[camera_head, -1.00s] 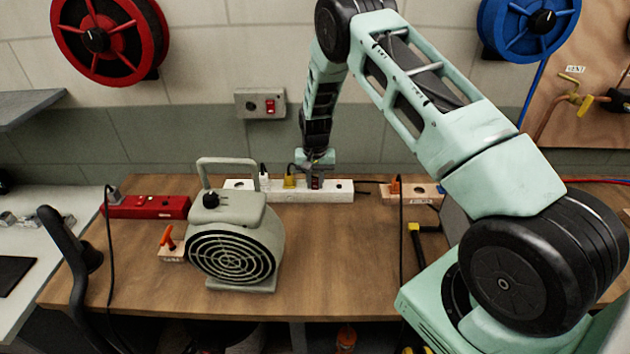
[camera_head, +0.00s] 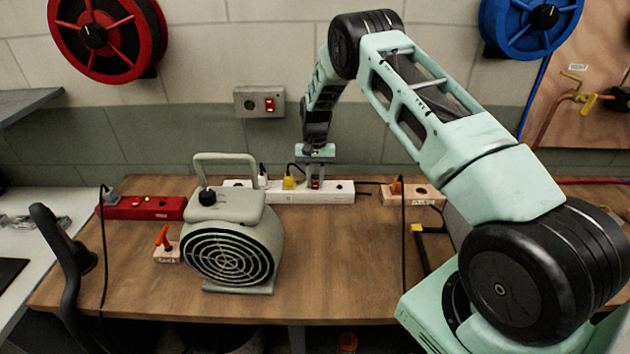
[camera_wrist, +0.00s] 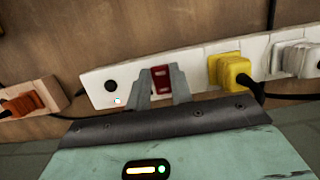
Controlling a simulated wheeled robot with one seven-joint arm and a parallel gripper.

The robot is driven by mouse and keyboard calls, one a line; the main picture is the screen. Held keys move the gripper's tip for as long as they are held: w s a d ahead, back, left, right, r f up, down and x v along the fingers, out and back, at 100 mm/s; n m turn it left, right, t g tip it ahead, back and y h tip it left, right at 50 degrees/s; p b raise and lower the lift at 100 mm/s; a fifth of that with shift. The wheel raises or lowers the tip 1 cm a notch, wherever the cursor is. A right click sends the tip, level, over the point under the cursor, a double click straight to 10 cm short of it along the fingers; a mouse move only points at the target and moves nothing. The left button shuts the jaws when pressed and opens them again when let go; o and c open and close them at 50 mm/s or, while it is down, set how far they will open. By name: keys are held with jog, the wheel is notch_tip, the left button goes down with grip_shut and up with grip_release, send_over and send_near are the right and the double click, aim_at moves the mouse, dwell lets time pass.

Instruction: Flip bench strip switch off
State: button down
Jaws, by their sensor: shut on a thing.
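The white bench strip (camera_head: 334,192) lies along the back of the wooden bench, with a yellow plug (camera_head: 289,183) and a white plug in it. In the wrist view the strip (camera_wrist: 120,74) shows a red rocker switch (camera_wrist: 161,79) and a small lit bluish-white light near its end. My gripper (camera_head: 316,182) points down over the strip. In the wrist view its two fingers (camera_wrist: 163,85) stand on either side of the red switch, shut on it. The fingers partly cover the switch, and I cannot tell which way it is tilted.
A grey fan heater (camera_head: 233,240) stands on the bench in front of the strip. A red power strip (camera_head: 143,208) lies at left, and a wooden block with an orange plug (camera_head: 412,193) at right. A wall box with a red switch (camera_head: 259,102) is above.

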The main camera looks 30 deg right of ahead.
aim_at(315, 182)
jog(key=c, duration=1.2)
grip_release()
jog(key=shift+c, duration=0.2)
jog(key=b+v, duration=0.3)
jog(key=v, duration=0.9)
